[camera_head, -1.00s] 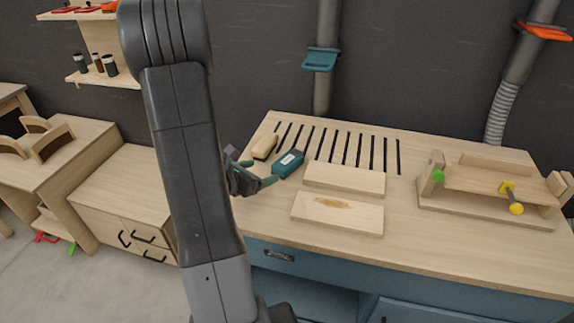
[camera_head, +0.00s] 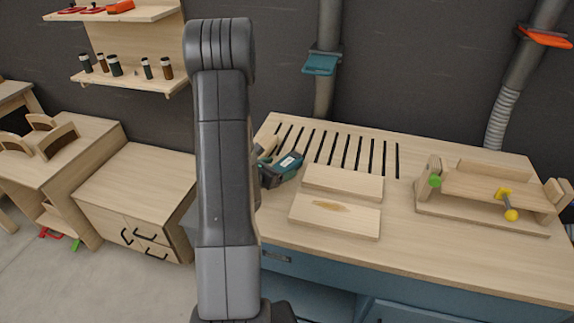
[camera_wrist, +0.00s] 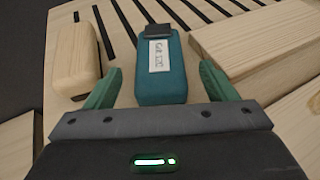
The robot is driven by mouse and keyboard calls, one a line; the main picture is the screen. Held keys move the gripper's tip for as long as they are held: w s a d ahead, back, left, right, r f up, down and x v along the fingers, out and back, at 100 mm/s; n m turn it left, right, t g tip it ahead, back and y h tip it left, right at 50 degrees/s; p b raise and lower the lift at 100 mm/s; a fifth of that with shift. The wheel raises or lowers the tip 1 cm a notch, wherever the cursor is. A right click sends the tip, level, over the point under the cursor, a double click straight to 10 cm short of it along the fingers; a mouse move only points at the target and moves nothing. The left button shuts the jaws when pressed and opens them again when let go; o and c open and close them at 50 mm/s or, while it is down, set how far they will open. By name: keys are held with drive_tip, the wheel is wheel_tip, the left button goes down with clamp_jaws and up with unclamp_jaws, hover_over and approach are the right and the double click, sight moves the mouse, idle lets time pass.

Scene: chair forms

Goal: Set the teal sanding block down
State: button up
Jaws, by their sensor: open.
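The teal sanding block (camera_wrist: 163,85) rests on the slotted part of the workbench, with a dark piece on its far end and a white label on top. In the head view the block (camera_head: 291,163) sits just left of the wooden boards. My gripper (camera_wrist: 160,85) is open, with one green finger on each side of the block's near end. I cannot tell whether the fingers touch it. In the head view my gripper (camera_head: 276,172) is partly hidden behind my arm.
A pale wooden block (camera_wrist: 74,62) lies just left of the teal block. Two wooden boards (camera_head: 338,200) lie on its right. A wooden jig (camera_head: 490,195) with green and yellow knobs stands at the right of the workbench (camera_head: 430,245). Dark slots (camera_head: 345,148) lie behind.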

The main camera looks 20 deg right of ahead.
sight(283, 165)
drive_tip(key=p+x, duration=0.1)
drive_tip(key=x, duration=0.3)
drive_tip(key=shift+w+d+r, duration=0.1)
drive_tip(key=shift+d, duration=0.05)
drive_tip(key=c, duration=1.2)
